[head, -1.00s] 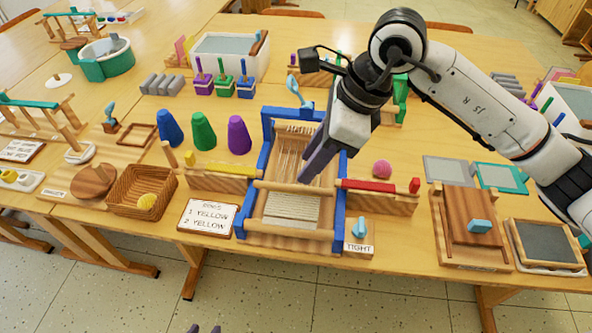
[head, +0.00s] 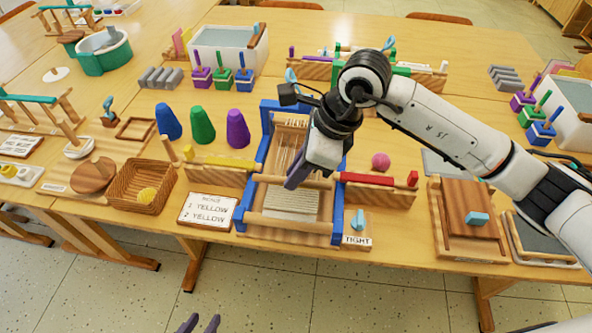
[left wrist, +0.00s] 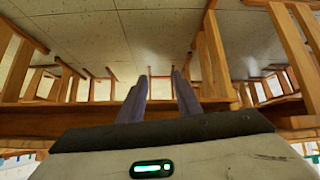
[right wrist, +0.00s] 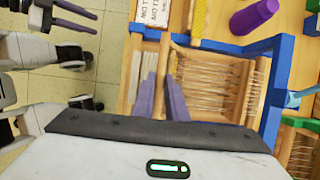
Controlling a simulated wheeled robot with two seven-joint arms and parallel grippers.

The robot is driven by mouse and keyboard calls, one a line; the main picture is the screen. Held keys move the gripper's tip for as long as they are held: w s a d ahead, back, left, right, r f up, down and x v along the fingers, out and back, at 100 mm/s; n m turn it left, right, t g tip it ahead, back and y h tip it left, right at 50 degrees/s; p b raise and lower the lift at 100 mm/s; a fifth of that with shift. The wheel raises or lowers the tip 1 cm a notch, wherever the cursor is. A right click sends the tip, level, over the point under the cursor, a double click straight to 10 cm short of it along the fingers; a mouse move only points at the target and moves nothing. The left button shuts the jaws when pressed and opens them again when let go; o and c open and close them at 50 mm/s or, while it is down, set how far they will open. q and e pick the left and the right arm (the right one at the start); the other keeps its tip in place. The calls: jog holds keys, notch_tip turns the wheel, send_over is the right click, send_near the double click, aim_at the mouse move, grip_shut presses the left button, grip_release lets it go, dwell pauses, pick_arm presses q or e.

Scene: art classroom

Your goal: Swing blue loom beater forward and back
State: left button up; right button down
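The loom has a blue frame (head: 338,213) with a blue top crossbar (head: 290,104) and pale warp threads, with woven cloth (head: 291,202) at its near end. A wooden crossbar (head: 268,178) spans it between threads and cloth. I cannot tell which part swings as the beater. My right gripper (head: 294,181) is over this crossbar, tilted down and left. In the right wrist view its fingers (right wrist: 160,80) lie one each side of the crossbar with a narrow gap; contact is unclear. My left gripper (head: 199,324) is open and empty, low in front of the table.
A yellow bar block (head: 220,172) and a red bar block (head: 375,182) flank the loom. A "1 YELLOW 2 YELLOW" card (head: 208,210) and a "TIGHT" block (head: 357,236) stand near its front. Coloured cones (head: 203,124) stand behind left, a pink ball (head: 381,161) right.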

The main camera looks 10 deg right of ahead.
pick_arm(q)
jog(key=shift+s+f, duration=0.1)
jog(key=shift+s, duration=0.1)
pick_arm(e)
jog(key=shift+w+r, duration=0.1)
jog(key=shift+w, duration=0.1)
jog(key=shift+w+d+r+g+b, duration=0.2)
jog(key=shift+w+g, duration=0.1)
jog(key=shift+w, duration=0.1)
jog(key=shift+w+d+r+g+b, duration=0.15)
jog(key=shift+w+g, duration=0.15)
jog(key=shift+w, duration=0.1)
pick_arm(q)
jog(key=f+b, duration=0.1)
jog(key=d+f+b, duration=0.1)
jog(key=b, duration=0.1)
jog(key=shift+w+d+f, duration=0.1)
jog(key=shift+w+f, duration=0.05)
jog(key=shift+w, duration=0.05)
pick_arm(e)
jog(key=w+d, duration=0.2)
jog(key=w, duration=0.4)
jog(key=shift+w+r, duration=0.25)
jog(key=shift+r, duration=0.1)
pick_arm(q)
jog(key=shift+w, duration=0.1)
pick_arm(e)
jog(key=shift+d, duration=0.15)
